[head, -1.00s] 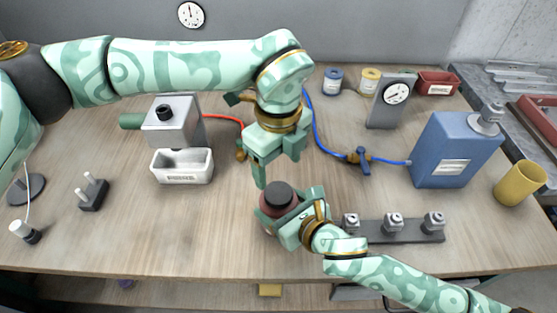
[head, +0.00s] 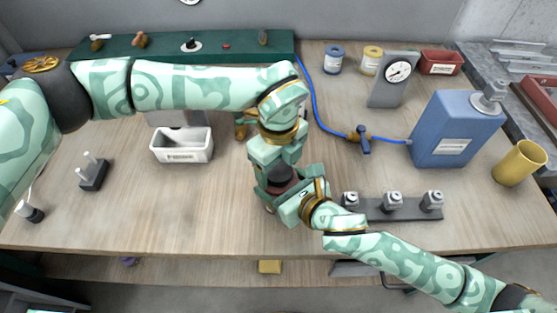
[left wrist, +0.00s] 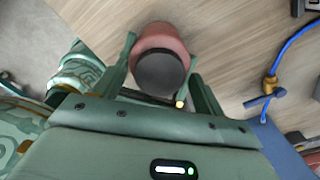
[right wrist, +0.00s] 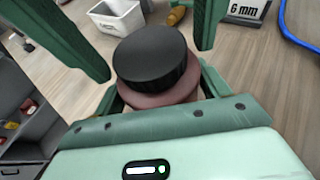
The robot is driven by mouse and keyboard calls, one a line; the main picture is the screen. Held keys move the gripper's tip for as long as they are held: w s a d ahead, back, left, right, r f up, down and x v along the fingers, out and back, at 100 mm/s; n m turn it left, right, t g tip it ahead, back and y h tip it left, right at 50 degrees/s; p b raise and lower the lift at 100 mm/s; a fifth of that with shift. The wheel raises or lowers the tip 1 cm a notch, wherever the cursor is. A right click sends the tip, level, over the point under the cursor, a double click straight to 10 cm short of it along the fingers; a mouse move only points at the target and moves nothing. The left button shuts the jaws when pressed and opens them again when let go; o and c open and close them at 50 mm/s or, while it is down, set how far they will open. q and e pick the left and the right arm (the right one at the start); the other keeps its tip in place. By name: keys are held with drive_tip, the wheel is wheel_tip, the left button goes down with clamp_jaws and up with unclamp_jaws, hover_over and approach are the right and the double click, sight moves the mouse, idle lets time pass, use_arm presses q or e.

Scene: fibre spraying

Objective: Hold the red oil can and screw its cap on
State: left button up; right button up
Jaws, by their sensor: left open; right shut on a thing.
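The red oil can (head: 268,208) stands near the table's front middle, mostly hidden by my grippers in the head view. Its reddish body (left wrist: 163,40) shows better in the left wrist view. The black ribbed cap (head: 280,174) sits on top of the can; I cannot tell how far it is threaded. In the right wrist view the cap (right wrist: 155,58) looks about level. My right gripper (head: 292,200) is shut on the can's body from the right. My left gripper (head: 277,172) points down, open, with its fingers on either side of the cap, apparently apart from it.
A rail with several small fittings (head: 393,209) lies just right of my right gripper. A blue canister (head: 455,130) and yellow cup (head: 520,163) stand farther right. A white bin (head: 182,146) is at the left. A blue hose with a valve (head: 362,136) runs behind.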

use_arm(q)
drive_tip(key=shift+c, duration=0.2)
drive_tip(key=c, duration=0.9)
drive_tip(key=m, duration=0.5)
drive_tip(key=shift+c, duration=0.2)
drive_tip(key=m, duration=0.4)
drive_tip(key=shift+m, duration=0.4)
drive_tip(key=o, duration=1.1)
drive_tip(key=shift+c, duration=0.2)
drive_tip(key=shift+r, duration=0.1)
